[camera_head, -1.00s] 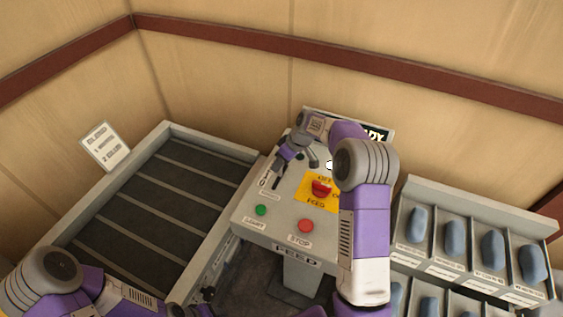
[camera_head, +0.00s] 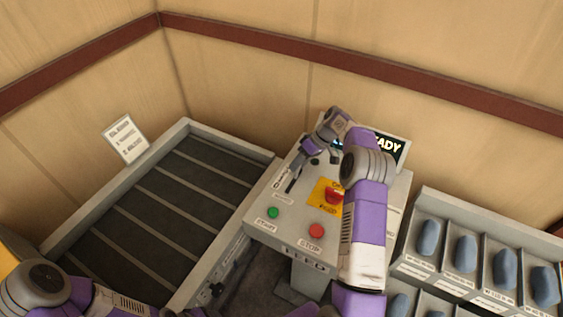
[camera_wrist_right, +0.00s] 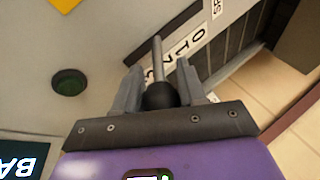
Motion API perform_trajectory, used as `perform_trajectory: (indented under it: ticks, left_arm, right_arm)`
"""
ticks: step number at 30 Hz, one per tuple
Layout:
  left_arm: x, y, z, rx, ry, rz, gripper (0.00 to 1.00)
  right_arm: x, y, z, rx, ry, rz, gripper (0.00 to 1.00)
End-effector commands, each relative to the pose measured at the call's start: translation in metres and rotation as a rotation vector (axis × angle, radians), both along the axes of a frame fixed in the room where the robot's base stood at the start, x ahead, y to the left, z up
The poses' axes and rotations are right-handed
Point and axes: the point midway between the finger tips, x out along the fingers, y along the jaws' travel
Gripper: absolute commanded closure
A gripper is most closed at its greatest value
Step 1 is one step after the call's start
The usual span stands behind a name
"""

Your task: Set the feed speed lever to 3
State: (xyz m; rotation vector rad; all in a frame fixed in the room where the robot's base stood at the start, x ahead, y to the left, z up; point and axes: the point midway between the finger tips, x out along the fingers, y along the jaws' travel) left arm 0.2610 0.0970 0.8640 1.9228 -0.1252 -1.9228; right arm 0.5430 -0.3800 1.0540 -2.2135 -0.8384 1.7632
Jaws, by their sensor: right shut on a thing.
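The feed speed lever shows in the right wrist view as a thin grey rod with a round black knob (camera_wrist_right: 160,96). My right gripper (camera_wrist_right: 163,92) is shut on the knob, one finger on each side. In the head view my right gripper (camera_head: 306,156) is over the back left part of the grey control panel (camera_head: 260,228), beside a dark slot (camera_head: 292,183). A white number scale (camera_wrist_right: 185,52) runs beside the lever, partly hidden by a finger. I cannot tell which number the lever points to. My left gripper is out of view.
The panel also carries a green button (camera_head: 272,212), a red button (camera_head: 317,231) and a red knob (camera_head: 334,196) on a yellow plate. A sign reading "ADY" (camera_head: 386,147) is partly covered by my right arm. A conveyor (camera_head: 150,205) lies left; bins (camera_head: 470,230) with blue items stand right.

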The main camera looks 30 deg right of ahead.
Motion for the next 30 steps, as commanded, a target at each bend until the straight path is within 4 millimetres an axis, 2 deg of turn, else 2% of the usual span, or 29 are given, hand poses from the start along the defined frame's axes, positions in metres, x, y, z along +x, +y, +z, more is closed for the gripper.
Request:
perform_trajectory:
  ticks: [3,12,13,17,26,30]
  left_arm:
    - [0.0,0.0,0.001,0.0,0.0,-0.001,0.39]
    - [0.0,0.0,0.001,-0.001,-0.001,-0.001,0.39]
    - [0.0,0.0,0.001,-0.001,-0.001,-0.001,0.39]
    - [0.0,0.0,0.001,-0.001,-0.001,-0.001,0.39]
    - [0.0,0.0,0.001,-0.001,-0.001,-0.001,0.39]
    - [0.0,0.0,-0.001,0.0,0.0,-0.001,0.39]
  right_arm:
    - [-0.007,-0.01,-0.001,0.024,0.015,-0.018,1.0]
    - [-0.008,-0.012,-0.002,0.026,0.019,-0.02,1.0]
    - [-0.008,-0.012,-0.002,0.025,0.019,-0.02,0.59]
    - [-0.007,-0.011,-0.002,0.025,0.018,-0.018,0.39]
    - [-0.006,-0.011,0.0,0.024,0.016,-0.017,0.39]
    - [-0.008,-0.019,0.01,0.024,0.013,-0.018,0.39]
